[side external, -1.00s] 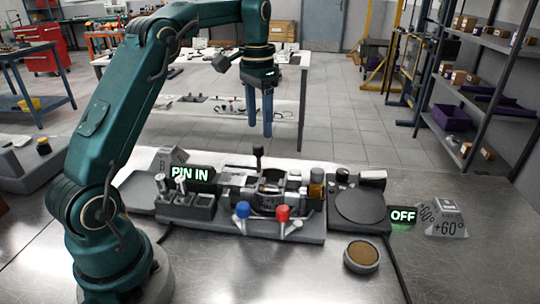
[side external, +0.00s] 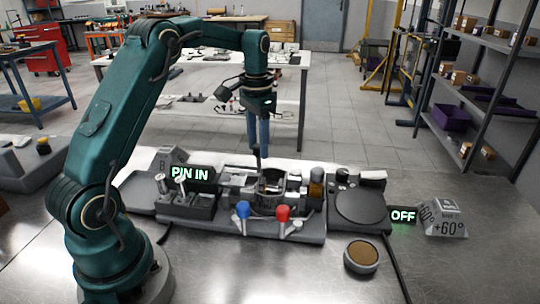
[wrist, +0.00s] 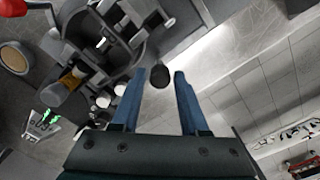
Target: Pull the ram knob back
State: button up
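The ram knob is a small black ball; in the wrist view the knob (wrist: 161,77) sits between the tips of my two blue fingers. My gripper (wrist: 161,74) is open there, with a narrow gap showing on each side of the knob. In the side view my gripper (side external: 258,148) points straight down at the back of the engine fixture (side external: 262,226). I cannot tell from the side how deep the knob sits between the fingers.
A blue-knobbed lever (side external: 243,209) and a red-knobbed lever (side external: 283,212) stand at the fixture's front. A "PIN IN" sign (side external: 190,174) is at left, an "OFF" sign (side external: 402,216) at right. A round dark plate (side external: 361,205) lies right of the fixture. Behind the fixture is open.

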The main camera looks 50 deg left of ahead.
grip_shut()
dwell(1.2)
